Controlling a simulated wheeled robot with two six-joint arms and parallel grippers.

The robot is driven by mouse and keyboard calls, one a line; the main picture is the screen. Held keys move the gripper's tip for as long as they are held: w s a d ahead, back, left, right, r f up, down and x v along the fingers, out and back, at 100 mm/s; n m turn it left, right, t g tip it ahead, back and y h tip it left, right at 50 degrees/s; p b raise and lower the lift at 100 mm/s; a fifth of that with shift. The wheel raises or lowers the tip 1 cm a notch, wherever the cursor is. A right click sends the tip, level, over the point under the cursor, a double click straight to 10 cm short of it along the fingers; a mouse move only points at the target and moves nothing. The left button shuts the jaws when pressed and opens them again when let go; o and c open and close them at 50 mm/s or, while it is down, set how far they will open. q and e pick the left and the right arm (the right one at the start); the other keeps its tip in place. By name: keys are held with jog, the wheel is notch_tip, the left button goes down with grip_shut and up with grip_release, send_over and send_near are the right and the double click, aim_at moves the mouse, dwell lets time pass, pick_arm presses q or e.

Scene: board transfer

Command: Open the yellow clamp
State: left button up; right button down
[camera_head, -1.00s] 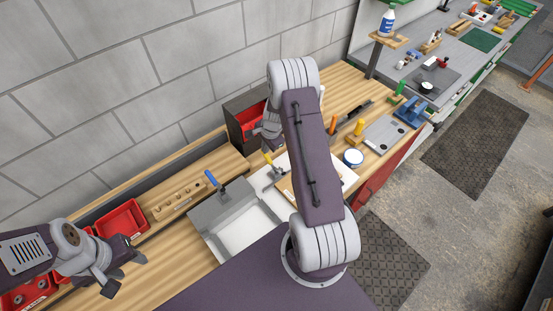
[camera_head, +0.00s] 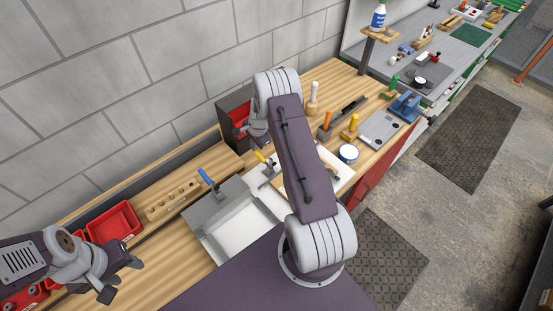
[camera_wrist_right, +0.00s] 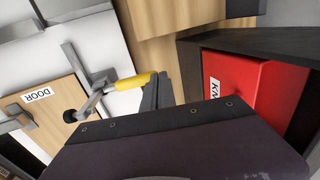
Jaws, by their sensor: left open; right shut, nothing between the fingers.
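The yellow clamp (camera_head: 266,164) is a metal toggle clamp with a yellow handle, at the edge of the white fixture in the head view. In the right wrist view its yellow handle (camera_wrist_right: 133,81) reaches from the metal linkage and black-tipped spindle toward my right gripper (camera_wrist_right: 157,92). The gripper's dark fingers are shut with nothing between them, close by the handle's end; I cannot tell whether they touch. A wooden board labelled DOOR (camera_wrist_right: 45,100) lies under the clamp. My left gripper (camera_head: 121,279) is open and empty at the lower left, far from the clamp.
A dark box with a red bin (camera_wrist_right: 250,85) stands beside my right gripper. A blue-handled clamp (camera_head: 207,180) sits by the grey-and-white tray (camera_head: 245,232). Red bins (camera_head: 115,222) and a wooden peg block (camera_head: 172,200) line the bench's left.

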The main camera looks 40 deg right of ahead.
aim_at(258, 154)
pick_arm(q)
jog(key=shift+f, duration=0.1)
pick_arm(e)
jog(key=shift+s+a+f, duration=0.2)
jog(key=shift+s+f, duration=0.1)
jog(key=shift+f, duration=0.1)
jog(key=shift+d+r+b, duration=0.1)
jog(key=shift+r+b, duration=0.2)
jog(key=shift+r, duration=0.15)
notch_tip(258, 154, up, 3)
jog(key=shift+d+f+b, duration=0.1)
jog(key=shift+d+b, duration=0.05)
jog(key=shift+b, duration=0.35)
pick_arm(q)
jog(key=f, duration=0.1)
jog(key=w+f, duration=0.1)
jog(key=shift+d+f+b, duration=0.1)
jog(key=shift+f+b, duration=0.2)
jog(key=shift+b, duration=0.1)
pick_arm(e)
jog(key=v, duration=0.5)
jog(key=shift+s+r, duration=0.2)
jog(key=shift+r, duration=0.2)
